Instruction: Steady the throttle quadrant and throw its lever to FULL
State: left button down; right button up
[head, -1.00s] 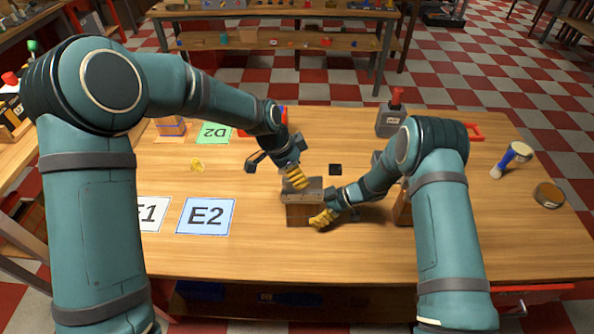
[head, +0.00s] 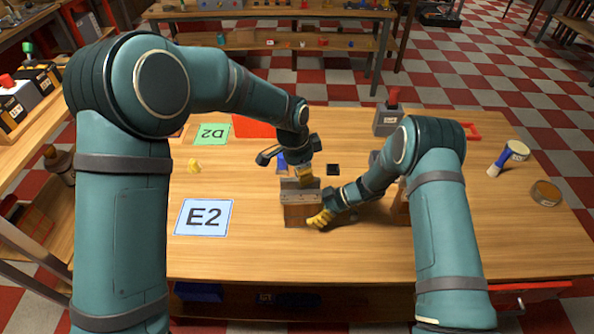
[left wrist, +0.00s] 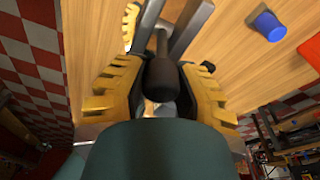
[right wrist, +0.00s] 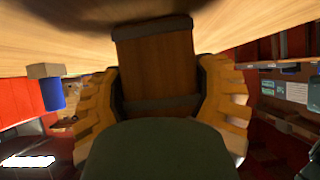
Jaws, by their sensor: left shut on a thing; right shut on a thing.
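The throttle quadrant (head: 298,213), a wooden box with grey metal on top, stands on the table at the middle. My right gripper (head: 320,219) is shut on its wooden body from the right; the body (right wrist: 155,65) also shows between the yellow fingers in the right wrist view. My left gripper (head: 304,184) is above the quadrant's top and shut on the lever's dark knob (left wrist: 162,80), seen with its thin stem between grey rails in the left wrist view. In the head view the lever is hidden by my left gripper, and I cannot read any FULL mark.
An E2 card (head: 205,217) and a yellow piece (head: 194,166) lie left. The front of the table is clear.

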pick_arm(q)
jog(key=d+y, duration=0.2)
jog(key=shift+f+y, duration=0.3)
pick_arm(e)
jog(key=shift+a+r, duration=0.1)
jog(key=shift+a, duration=0.05)
pick_arm(q)
jog(key=shift+d+f+y, duration=0.25)
jog(key=shift+d+y, duration=0.3)
jog(key=shift+y, duration=0.35)
jog(key=shift+d+f+y, duration=0.25)
jog(key=shift+d+y, duration=0.3)
jog(key=shift+y, duration=0.35)
pick_arm(e)
jog(key=shift+w, duration=0.1)
pick_arm(q)
jog(key=c, duration=0.7)
grip_release()
jog(key=shift+r, duration=0.1)
jog(key=v, duration=1.2)
jog(key=shift+w, duration=0.2)
